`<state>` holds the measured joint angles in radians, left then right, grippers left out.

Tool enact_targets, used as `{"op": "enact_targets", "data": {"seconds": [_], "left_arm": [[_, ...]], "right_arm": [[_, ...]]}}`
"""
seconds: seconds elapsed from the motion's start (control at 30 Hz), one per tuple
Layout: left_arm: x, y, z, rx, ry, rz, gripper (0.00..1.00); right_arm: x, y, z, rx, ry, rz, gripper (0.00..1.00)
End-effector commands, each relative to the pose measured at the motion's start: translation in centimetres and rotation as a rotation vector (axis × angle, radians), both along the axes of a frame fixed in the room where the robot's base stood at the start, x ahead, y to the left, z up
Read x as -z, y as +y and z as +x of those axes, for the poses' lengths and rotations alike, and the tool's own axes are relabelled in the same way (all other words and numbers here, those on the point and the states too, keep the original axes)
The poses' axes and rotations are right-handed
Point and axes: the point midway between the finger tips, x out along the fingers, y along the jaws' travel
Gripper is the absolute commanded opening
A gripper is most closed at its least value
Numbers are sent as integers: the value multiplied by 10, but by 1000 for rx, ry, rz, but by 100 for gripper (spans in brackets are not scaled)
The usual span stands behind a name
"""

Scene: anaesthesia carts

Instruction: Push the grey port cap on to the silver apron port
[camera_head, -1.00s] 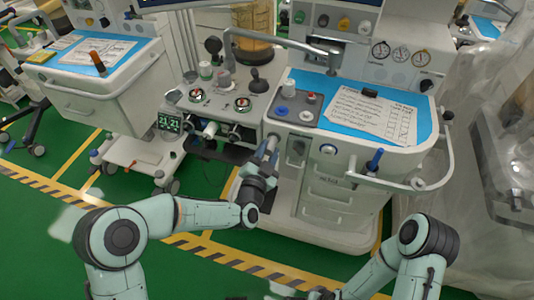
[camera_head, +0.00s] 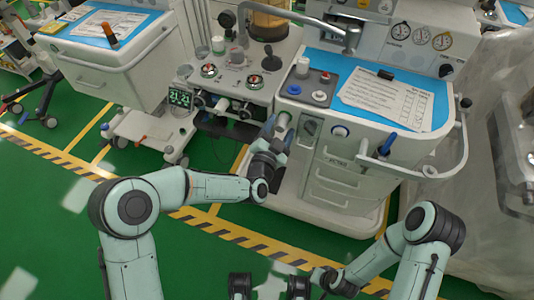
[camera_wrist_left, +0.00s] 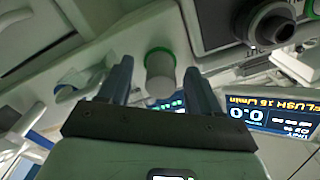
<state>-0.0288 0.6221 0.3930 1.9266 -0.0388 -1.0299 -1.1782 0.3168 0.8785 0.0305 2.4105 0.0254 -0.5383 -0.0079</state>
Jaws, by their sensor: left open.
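My left gripper (camera_head: 278,132) is at the left front of the right-hand cart's apron, pointing up at it. In the left wrist view the left gripper (camera_wrist_left: 159,65) is open, with one finger on either side of a short grey cylinder (camera_wrist_left: 160,78). Gaps show between the cylinder and both fingers. A green ring (camera_wrist_left: 158,52) circles its base at the white panel. It looks like the grey cap at the port, but I cannot tell how far on it sits; the silver port is not distinctly seen. In the head view my right gripper is low, near the bottom edge, and unclear.
A white rail (camera_head: 455,165) curves round the cart's corner. A lit display (camera_wrist_left: 262,108) is right of the left gripper. Green floor (camera_head: 45,210) is open at left.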

Motion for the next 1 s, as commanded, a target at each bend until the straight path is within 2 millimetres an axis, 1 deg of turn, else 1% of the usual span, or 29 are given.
{"op": "enact_targets", "data": {"seconds": [0.03, 0.17, 0.4, 0.53, 0.7, 1.0], "left_arm": [[-1, 1, -3, 1, 0, 1, 63], [-3, 10, -34, 2, 0, 2, 63], [-3, 27, -88, 2, 0, 2, 63], [-3, 34, -109, 1, -1, 1, 63], [-3, 39, -124, 1, -2, -1, 63], [-3, 40, -128, 0, -1, 0, 63]], "right_arm": [[-3, -6, 12, 11, -33, -14, 0], [-8, 0, 3, 1, -12, -1, 0], [-13, 3, -3, -7, 2, 8, 0], [-14, 4, -4, -9, 6, 10, 0], [-15, 5, -4, -10, 7, 11, 0], [-15, 5, -5, -10, 8, 12, 0]]}}
